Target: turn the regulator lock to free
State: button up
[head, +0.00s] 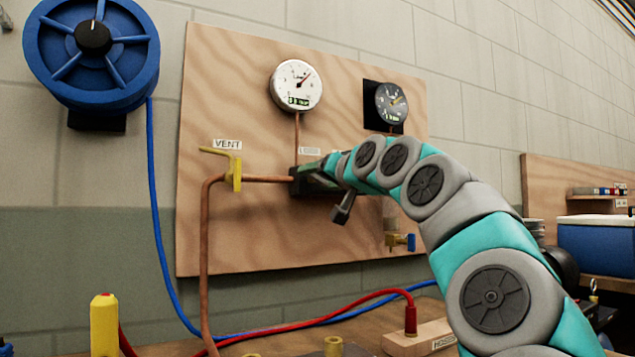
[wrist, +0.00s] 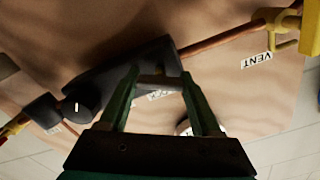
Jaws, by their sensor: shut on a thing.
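The regulator is a dark block (wrist: 115,72) on the copper pipe line, with a round dark knob (wrist: 84,104) at its left in the wrist view. My gripper (wrist: 160,82) has its two green fingers on either side of a small grey bar, which I take to be the regulator lock (wrist: 158,81), at the block's lower edge. The fingers are shut on it. In the head view the regulator (head: 296,183) shows just left of my gripper (head: 318,177), and my arm hides much of it. A label behind the fingers is partly covered, so the lock's marking cannot be read.
A yellow vent valve (head: 236,173) sits on the pipe to the left. Two gauges, one white (head: 296,86) and one dark (head: 391,102), hang above. A blue hose reel (head: 90,45) is at upper left. A red hose (head: 360,300) runs across the bench below.

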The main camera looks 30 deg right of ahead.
jog(key=m, duration=0.4)
jog(key=shift+m+p, duration=0.3)
jog(key=shift+m, duration=0.1)
jog(key=shift+d+r+m+p, duration=0.1)
jog(key=shift+m+p, duration=0.3)
jog(key=shift+m, duration=0.5)
jog(key=m+p, duration=0.2)
jog(key=m, duration=0.1)
jog(key=shift+f+m+p, duration=0.25)
jog(key=shift+m+p, duration=0.4)
jog(key=shift+m, duration=0.75)
jog(key=o, duration=1.4)
